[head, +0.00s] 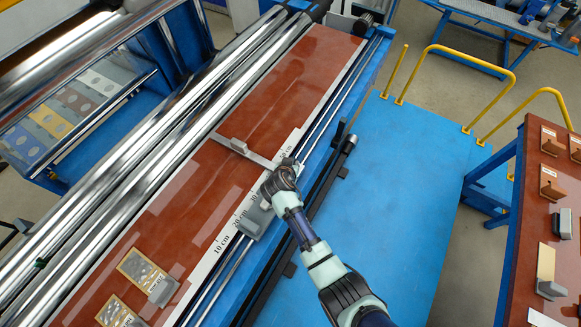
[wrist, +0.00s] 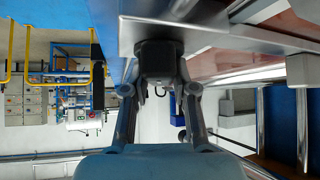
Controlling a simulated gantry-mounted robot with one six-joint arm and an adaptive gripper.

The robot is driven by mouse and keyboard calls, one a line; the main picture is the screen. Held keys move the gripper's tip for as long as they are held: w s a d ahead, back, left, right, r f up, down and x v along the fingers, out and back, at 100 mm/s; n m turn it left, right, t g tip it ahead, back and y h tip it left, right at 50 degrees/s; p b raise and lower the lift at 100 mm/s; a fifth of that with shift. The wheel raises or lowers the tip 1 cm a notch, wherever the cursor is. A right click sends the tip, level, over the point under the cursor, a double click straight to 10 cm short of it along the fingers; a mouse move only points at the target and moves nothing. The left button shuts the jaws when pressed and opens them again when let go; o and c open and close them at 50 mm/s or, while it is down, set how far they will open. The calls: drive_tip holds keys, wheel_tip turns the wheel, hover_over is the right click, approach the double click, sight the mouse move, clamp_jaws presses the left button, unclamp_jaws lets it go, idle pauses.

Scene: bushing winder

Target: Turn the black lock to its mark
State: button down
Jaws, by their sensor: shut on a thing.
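The black lock (wrist: 158,57) shows in the wrist view as a dark block under a metal plate, between the two fingers of my gripper (wrist: 160,78). The fingers are closed on its sides. In the head view my gripper (head: 278,182) is at the right edge of the red-brown winder table, by the measuring scale, and it hides the lock. I cannot make out the lock's mark or its turn angle.
A metal crossbar (head: 243,150) lies over the table beside my gripper. A grey block (head: 251,218) sits close below it on the rails. Long steel rollers (head: 150,140) run at left. The blue platform (head: 395,185) at right is clear.

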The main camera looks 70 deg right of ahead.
drive_tip(key=shift+f+m+g+b, duration=0.1)
drive_tip(key=shift+m+g+b, duration=0.3)
drive_tip(key=shift+m, duration=0.1)
drive_tip(key=c, duration=0.9)
unclamp_jaws()
drive_tip(key=v, duration=1.2)
drive_tip(key=shift+a, duration=0.1)
